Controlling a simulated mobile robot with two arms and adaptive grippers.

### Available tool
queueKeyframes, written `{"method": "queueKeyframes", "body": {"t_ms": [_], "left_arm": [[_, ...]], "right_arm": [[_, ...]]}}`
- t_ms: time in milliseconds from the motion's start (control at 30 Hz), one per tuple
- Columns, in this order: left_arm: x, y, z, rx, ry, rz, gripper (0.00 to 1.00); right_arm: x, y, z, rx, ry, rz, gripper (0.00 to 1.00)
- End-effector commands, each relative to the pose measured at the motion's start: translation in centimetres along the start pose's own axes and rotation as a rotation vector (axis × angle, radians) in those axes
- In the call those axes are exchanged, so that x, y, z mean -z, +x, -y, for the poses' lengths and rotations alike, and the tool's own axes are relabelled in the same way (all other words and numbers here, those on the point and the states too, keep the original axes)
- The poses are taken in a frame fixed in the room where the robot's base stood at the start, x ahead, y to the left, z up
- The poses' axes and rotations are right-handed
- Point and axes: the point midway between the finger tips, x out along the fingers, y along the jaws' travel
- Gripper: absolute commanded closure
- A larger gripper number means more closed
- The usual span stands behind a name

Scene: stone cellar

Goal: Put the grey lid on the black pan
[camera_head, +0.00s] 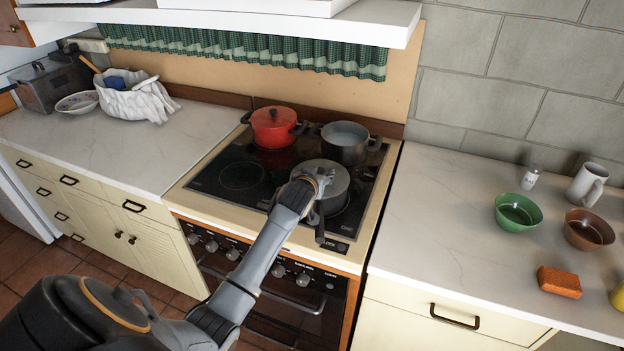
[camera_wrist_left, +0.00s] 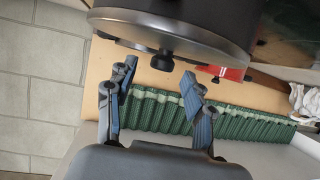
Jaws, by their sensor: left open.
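The grey lid (camera_head: 338,177) appears to lie on top of the black pan (camera_head: 337,204) on the front right of the hob. The pan's long handle (camera_head: 320,235) points to the front. My left gripper (camera_head: 318,178) is just above the lid and hides part of it. In the left wrist view, my left gripper (camera_wrist_left: 158,95) is open, its two fingers apart with nothing between their tips. A black knob (camera_wrist_left: 162,60) shows in front of the fingers, below the dark rounded body at the top of that view. My right gripper is not in view.
A red pot (camera_head: 273,127) stands at the back left of the hob, and a dark pot (camera_head: 345,152) with side handles stands close behind the pan. Bowls, a mug and an orange sponge (camera_head: 558,282) are on the right counter. The front left burner (camera_head: 242,175) is clear.

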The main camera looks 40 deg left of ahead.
Motion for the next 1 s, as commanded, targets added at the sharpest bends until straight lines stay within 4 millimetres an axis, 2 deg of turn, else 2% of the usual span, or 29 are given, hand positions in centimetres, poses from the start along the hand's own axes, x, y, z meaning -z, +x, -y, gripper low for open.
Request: {"method": "queueKeyframes", "body": {"t_ms": [300,500,700,1000], "left_arm": [[0.0,-6.1,0.0,-0.001,0.0,-0.003,0.47],[0.1,-9.1,0.0,0.0,-0.001,-0.003,0.47],[0.1,-10.3,0.1,0.001,-0.001,-0.002,0.47],[0.1,-10.3,0.1,0.001,-0.001,-0.003,0.47]], "right_arm": [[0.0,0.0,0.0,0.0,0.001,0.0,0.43],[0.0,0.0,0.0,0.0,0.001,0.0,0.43],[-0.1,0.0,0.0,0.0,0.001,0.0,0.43],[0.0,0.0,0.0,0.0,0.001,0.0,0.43]]}}
